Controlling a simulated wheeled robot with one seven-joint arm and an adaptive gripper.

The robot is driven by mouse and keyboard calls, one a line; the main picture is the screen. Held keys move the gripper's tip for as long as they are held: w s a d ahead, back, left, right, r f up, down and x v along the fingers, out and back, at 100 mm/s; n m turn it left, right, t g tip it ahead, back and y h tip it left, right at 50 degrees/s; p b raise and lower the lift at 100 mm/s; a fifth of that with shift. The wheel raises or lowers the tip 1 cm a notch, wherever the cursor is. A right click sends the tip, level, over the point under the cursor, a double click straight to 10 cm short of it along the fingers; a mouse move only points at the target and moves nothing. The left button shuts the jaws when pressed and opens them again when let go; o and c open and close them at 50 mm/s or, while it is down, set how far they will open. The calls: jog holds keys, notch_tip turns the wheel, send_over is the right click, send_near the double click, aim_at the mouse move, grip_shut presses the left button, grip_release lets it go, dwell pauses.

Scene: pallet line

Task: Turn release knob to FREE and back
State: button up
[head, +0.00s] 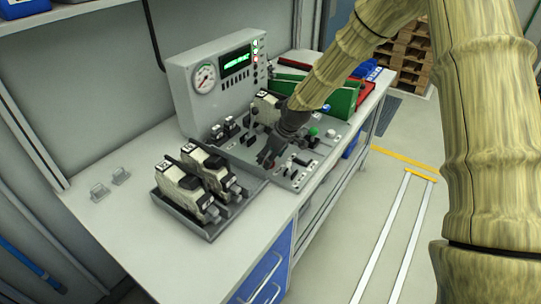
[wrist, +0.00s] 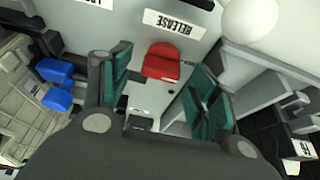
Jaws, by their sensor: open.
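The red release knob (wrist: 162,62) shows in the wrist view below a white label reading RELEASE (wrist: 170,22), which appears upside down. My gripper (wrist: 160,80) is open, with its green-padded fingers apart on either side of the knob. I see gaps between the pads and the knob; I cannot tell how far the fingertips are above the panel. In the head view my gripper (head: 267,157) points down over the near part of the control panel (head: 285,176) and hides the knob. A FREE mark is not legible.
A white ball-shaped part (wrist: 248,18) and a blue part (wrist: 60,85) flank the knob area. A tray (head: 207,231) with white-and-black units stands left of the panel. The gauge box (head: 217,80) stands behind. The bench's left front (head: 130,235) is clear.

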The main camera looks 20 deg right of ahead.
jog(key=shift+w+a+f, duration=0.1)
jog(key=shift+f, duration=0.2)
jog(key=c, duration=1)
jog(key=shift+m, duration=0.3)
jog(key=m+h, duration=0.1)
jog(key=m, duration=0.1)
jog(key=m+t+h, duration=0.1)
jog(key=m, duration=0.2)
jog(key=shift+a, duration=0.15)
jog(key=m+h+p, duration=0.1)
jog(key=m+h, duration=0.1)
jog(key=m, duration=0.4)
jog(key=shift+a, duration=0.1)
jog(key=shift+m+h, duration=0.3)
